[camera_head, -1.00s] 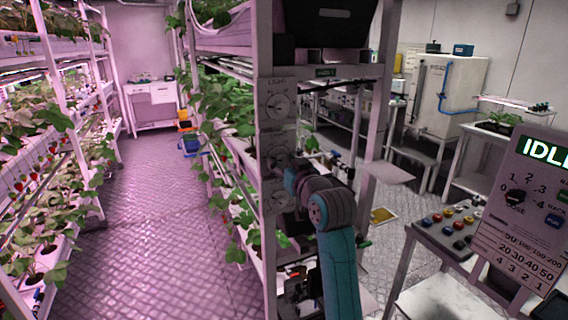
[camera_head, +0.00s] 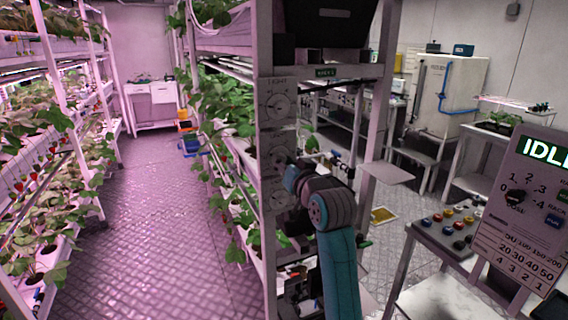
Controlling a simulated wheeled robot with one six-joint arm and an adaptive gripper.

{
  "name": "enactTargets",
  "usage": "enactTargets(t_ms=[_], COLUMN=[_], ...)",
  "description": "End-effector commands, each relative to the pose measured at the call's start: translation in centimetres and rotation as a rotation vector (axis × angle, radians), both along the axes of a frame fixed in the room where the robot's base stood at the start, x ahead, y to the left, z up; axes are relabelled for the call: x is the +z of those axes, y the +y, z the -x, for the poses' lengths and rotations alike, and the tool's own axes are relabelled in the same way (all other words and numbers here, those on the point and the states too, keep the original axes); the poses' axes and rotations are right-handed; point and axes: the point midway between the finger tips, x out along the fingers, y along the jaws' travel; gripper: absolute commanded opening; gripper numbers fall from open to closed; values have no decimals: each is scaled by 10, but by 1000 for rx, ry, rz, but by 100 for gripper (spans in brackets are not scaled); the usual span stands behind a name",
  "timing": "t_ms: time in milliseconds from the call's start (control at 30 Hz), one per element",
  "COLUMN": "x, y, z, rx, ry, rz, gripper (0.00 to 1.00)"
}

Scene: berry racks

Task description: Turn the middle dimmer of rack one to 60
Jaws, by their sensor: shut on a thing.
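Rack one's white end post carries a column of dimmer panels. The top dimmer (camera_head: 279,105), under the word LIGHT, is in plain view. The middle dimmer (camera_head: 277,155) sits below it, partly hidden by my gripper. A lower dimmer (camera_head: 278,199) shows beneath. My gripper (camera_head: 287,170) is at the middle panel, at the right side of its dial. Its fingertips are small and mostly hidden behind my wrist, but they appear shut on the middle dimmer's knob. The dial's setting is too small to read.
A green rack label (camera_head: 325,72) is on the shelf edge above. A control panel (camera_head: 530,200) reading IDLE stands at the right, with a box of coloured buttons (camera_head: 447,228) beside it. The aisle floor (camera_head: 150,240) at left is clear.

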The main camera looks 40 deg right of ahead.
Motion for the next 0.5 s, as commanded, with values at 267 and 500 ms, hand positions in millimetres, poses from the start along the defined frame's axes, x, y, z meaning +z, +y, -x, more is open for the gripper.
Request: enactTargets(t_ms=[267,500], x=[0,0], y=[0,1], z=[0,0], rx=[0,0], ry=[-71,-134], rz=[-251,-471], gripper=[0,0])
